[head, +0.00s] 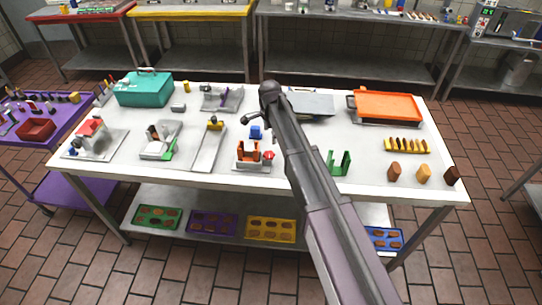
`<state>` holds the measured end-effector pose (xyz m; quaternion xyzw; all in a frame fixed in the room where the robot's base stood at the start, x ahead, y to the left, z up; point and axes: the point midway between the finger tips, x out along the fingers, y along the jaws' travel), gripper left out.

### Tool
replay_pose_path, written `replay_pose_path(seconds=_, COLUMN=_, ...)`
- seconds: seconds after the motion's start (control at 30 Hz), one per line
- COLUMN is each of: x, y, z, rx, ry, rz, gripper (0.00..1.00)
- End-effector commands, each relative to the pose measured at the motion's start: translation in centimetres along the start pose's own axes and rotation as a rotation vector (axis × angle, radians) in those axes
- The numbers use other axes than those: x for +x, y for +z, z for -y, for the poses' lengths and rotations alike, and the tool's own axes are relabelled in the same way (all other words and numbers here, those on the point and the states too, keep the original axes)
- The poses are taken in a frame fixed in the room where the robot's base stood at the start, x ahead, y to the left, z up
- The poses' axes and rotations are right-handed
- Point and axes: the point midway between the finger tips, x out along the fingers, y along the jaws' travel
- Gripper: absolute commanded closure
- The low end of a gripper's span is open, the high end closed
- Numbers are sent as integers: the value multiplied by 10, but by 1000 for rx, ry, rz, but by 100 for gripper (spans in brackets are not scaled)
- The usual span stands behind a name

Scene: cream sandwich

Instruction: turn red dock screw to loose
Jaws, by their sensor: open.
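The red dock screw (269,155) looks like a small red knob at the right side of an orange dock block (248,151). The dock stands on a pale base plate near the front middle of the white table (300,176). My arm reaches in from the lower right and passes just right of the screw. A dark end piece, seemingly my gripper (246,119), shows left of the arm's far end, behind and above the dock in the picture. It is open, holds nothing visible, and is apart from the screw. Its fingers are too small to make out clearly.
A small blue block (256,131) sits behind the dock. A grey ramp with a yellow part (209,149) is to its left, and a green bracket (340,162) is right of my arm. A teal box (144,89) and an orange tray (388,105) stand at the back.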

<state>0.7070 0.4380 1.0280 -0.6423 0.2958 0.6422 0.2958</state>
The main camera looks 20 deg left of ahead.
Motion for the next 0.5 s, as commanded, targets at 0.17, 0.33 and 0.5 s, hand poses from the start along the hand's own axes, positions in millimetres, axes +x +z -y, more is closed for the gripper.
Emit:
replay_pose_path(seconds=0.17, x=18, y=0, z=0, rx=0, ry=0, rz=0, gripper=0)
replay_pose_path(seconds=0.33, x=32, y=0, z=0, rx=-1, ry=0, rz=0, gripper=0)
replay_pose_path(seconds=0.5, x=45, y=1, z=0, rx=-1, ry=0, rz=0, gripper=0)
